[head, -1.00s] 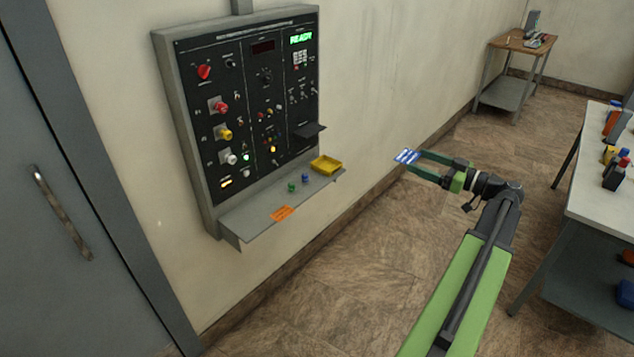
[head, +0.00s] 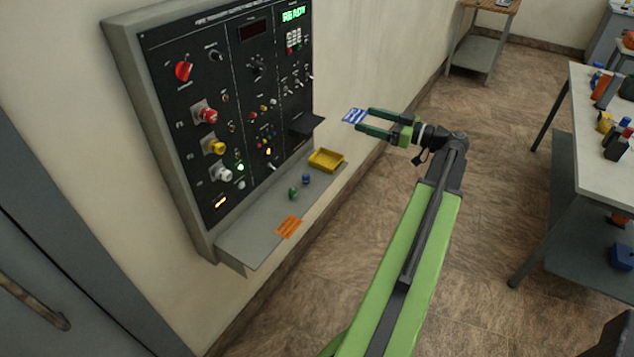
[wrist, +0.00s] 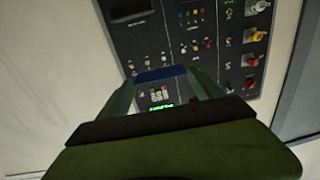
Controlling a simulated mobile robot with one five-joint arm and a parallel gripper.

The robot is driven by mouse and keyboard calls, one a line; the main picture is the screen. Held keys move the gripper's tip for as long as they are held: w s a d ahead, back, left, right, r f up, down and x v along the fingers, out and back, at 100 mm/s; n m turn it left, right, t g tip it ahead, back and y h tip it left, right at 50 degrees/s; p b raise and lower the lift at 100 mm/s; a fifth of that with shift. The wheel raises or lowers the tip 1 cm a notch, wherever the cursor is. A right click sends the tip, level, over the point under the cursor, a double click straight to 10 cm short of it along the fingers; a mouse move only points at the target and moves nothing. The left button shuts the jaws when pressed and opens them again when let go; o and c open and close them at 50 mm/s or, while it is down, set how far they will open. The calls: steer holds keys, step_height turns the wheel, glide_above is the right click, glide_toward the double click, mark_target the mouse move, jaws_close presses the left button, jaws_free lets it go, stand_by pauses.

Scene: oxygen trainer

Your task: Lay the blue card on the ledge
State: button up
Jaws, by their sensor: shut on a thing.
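The blue card (head: 354,116), blue with white marks, is between the fingertips of my gripper (head: 362,120), which is shut on it. In the head view my gripper holds the card in the air, to the right of the panel and above the level of the ledge. The ledge (head: 243,227) is a grey shelf along the panel's lower edge. In the wrist view the card (wrist: 160,74) shows as a dark blue strip between the fingers, with the panel behind it.
On the ledge are an orange card (head: 289,227), a green piece (head: 293,193), a blue piece (head: 306,179) and a yellow tray (head: 326,160). A dark small shelf (head: 306,125) juts from the panel (head: 215,110). A white table (head: 610,130) stands at right.

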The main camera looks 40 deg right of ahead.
step_height(320, 180, down, 14)
steer(key=s+a+h+b, duration=0.1)
steer(key=s+a+b, duration=0.15)
steer(key=b, duration=1.15)
steer(key=shift+m, duration=0.4)
steer(key=shift+w+a+f+b, duration=0.7)
steer(key=shift+w+f+b, duration=1.2)
steer(key=shift+w+a+f+b, duration=0.65)
steer(key=shift+w+f+b, duration=1.2)
steer(key=shift+w, duration=0.1)
steer(key=shift+w+a+f+b, duration=0.7)
steer(key=shift+w+f+b, duration=1.2)
steer(key=o, duration=1.3)
